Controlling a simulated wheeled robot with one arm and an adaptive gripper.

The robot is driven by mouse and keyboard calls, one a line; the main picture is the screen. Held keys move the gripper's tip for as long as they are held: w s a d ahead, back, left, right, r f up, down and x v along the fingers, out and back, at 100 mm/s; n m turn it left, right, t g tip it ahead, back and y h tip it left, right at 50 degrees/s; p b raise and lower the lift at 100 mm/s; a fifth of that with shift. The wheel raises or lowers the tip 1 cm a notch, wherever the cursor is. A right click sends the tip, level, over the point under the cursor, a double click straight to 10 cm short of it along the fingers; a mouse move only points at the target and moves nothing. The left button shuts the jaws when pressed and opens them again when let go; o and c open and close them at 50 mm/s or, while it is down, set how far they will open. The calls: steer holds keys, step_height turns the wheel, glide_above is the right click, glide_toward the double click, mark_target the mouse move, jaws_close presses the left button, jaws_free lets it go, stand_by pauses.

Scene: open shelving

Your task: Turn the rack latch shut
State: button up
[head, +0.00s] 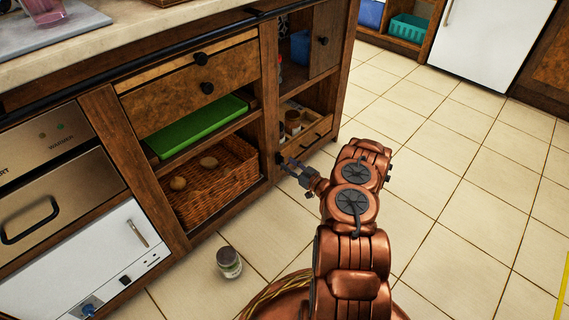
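A low wooden rack (318,131) holding small jars sits in the lower right bay of the wooden island, with a dark bar-like piece on its front. A small dark piece shows on the post at the rack's left, close to my gripper; I cannot tell whether this is the latch or how it is turned. My gripper (289,166) is at the end of my copper arm, in front of the post's lower part. Its fingers are small and dark here. Whether they touch anything, or are open or shut, is unclear.
A wicker basket (214,186) with round items and a green tray (197,127) fill the middle bay. A door with a knob (323,41) hangs above the rack. A jar (229,262) stands on the tiled floor.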

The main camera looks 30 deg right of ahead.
mark_target(281, 160)
steer(key=shift+b+x, duration=0.5)
steer(key=shift+x, duration=1.2)
steer(key=shift+d, duration=0.1)
steer(key=shift+c, duration=0.4)
jaws_close()
